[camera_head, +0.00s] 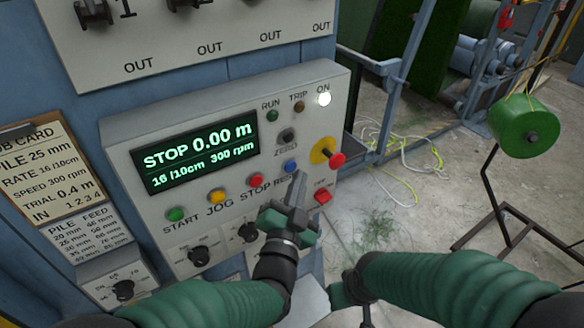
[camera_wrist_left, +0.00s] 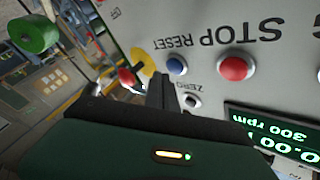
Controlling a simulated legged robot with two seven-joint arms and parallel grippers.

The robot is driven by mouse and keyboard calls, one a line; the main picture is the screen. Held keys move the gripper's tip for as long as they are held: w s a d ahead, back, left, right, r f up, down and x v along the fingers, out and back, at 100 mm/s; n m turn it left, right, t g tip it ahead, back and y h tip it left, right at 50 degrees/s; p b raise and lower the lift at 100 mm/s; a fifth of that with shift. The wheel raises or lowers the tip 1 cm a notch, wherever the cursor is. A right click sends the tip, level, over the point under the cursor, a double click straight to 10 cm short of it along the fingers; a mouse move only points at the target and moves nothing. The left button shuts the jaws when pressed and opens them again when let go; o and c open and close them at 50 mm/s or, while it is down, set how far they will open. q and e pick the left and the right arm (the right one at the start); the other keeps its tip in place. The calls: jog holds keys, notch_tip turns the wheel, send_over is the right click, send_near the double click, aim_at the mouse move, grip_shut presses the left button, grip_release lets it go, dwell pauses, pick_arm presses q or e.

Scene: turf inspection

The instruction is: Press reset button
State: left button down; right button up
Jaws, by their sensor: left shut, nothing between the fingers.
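The blue reset button (camera_head: 290,167) sits on the grey control panel (camera_head: 150,190), right of the red stop button (camera_head: 257,180). My left gripper (camera_head: 298,180) is shut and empty, its tips just beside the blue button in the head view. In the left wrist view the blue button (camera_wrist_left: 177,66) shows uncovered beside the tips of the dark fingers (camera_wrist_left: 160,85). I cannot tell whether they touch the panel. The label under the button is partly hidden by the gripper in the head view.
The display (camera_head: 195,160) reads STOP 0.00 m. The white ON lamp (camera_head: 324,99) is lit. A red knob on a yellow disc (camera_head: 320,152) and a red switch (camera_head: 322,196) are close right of my left gripper. A green drum (camera_head: 520,125) stands at right.

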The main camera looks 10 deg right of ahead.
pick_arm(q)
jog(key=s, duration=0.1)
jog(key=s+d, duration=0.1)
jog(key=s, duration=0.2)
jog(key=shift+s+d, duration=0.35)
jog(key=shift+d, duration=0.05)
jog(key=shift+w, duration=0.1)
dwell(0.4)
